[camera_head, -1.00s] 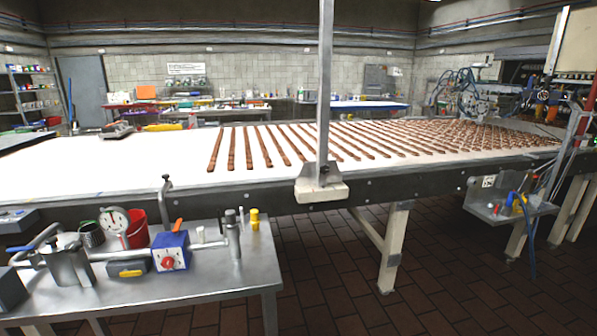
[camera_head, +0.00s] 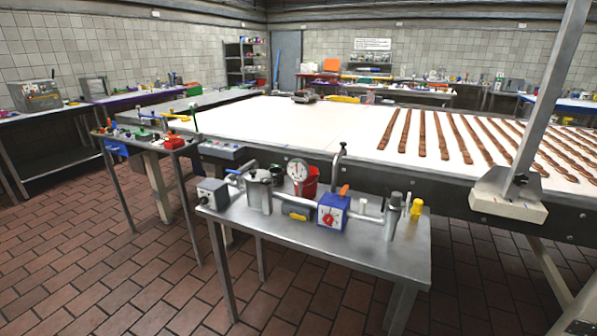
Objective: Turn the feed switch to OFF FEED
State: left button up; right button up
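No label reading OFF FEED is legible, so I cannot tell which control is the feed switch. A blue box (camera_head: 331,213) with a white face and a red dial (camera_head: 328,217) stands on the steel side table. A grey control box (camera_head: 222,150) with small buttons sits at the conveyor's near left end. A small grey box (camera_head: 212,192) stands at the left end of the side table's pipework. Neither of my grippers is in view.
The steel side table (camera_head: 380,258) also holds a gauge (camera_head: 297,170), a red bucket (camera_head: 310,182) and a yellow piece (camera_head: 416,209). The white conveyor (camera_head: 270,120) carries brown strips at right. A narrow table (camera_head: 127,134) stands left. The tiled floor (camera_head: 90,255) at left is clear.

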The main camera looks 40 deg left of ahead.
aim_at(203, 200)
jog(key=u, duration=2.1)
jog(key=k+j, duration=0.05)
